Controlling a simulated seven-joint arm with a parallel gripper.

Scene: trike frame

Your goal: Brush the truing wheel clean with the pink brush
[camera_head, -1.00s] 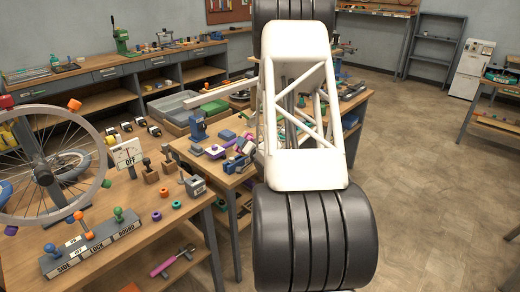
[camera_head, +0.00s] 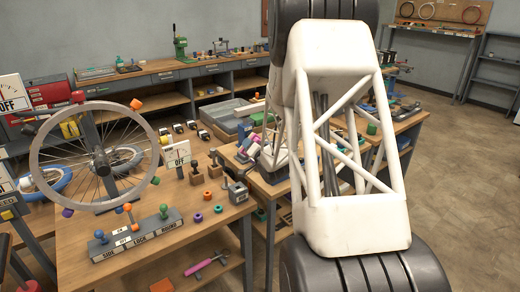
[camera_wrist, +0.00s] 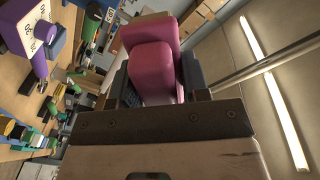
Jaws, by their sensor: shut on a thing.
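The truing wheel (camera_head: 101,160) is a large grey spoked wheel standing upright at the left of the near bench in the head view. Colored knobs sit around its rim. In the wrist view my gripper (camera_wrist: 155,76) is shut on a blocky pink thing, which I take for the pink brush (camera_wrist: 152,72). Its bristles cannot be made out. In the head view my white arm hides most of the gripper. A small pink patch shows left of the arm, over the bench right of the wheel. The gripper is apart from the wheel.
A pink-handled tool (camera_head: 205,264) lies on the lower shelf. Open floor lies right.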

